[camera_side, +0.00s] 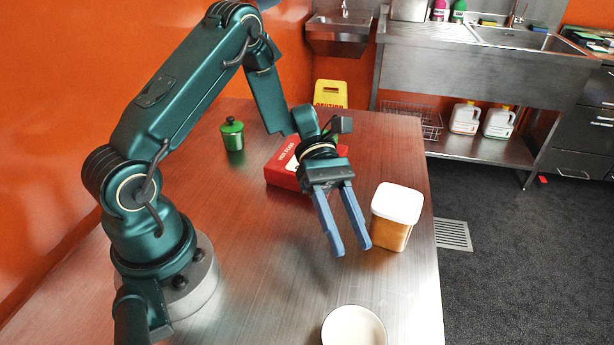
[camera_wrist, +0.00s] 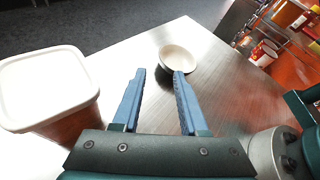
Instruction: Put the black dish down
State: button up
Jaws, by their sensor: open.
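A dish with a pale cream inside (camera_side: 354,328) sits on the steel table at the bottom edge of the side view, partly cut off.
A tub of orange contents with a white lid (camera_side: 397,212) stands close to the right of my gripper. A red box (camera_side: 287,170) lies behind it, and a green jar (camera_side: 232,134) stands farther left. The steel table (camera_side: 270,270) is clear at front left.

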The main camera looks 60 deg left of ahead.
jog(key=shift+s+a+r+m+y, duration=0.2)
jog(key=shift+r+m+y, duration=0.2)
jog(key=shift+r+m, duration=0.15)
jog(key=s+a+r+m+t+y, duration=0.7)
jog(key=m+y, duration=0.5)
jog(key=m, duration=0.4)
notch_tip(320, 180, up, 3)
jog(key=shift+s+f+m+t, duration=0.15)
jog(key=shift+s+m+t, duration=0.2)
jog(key=shift+s+t, duration=0.35)
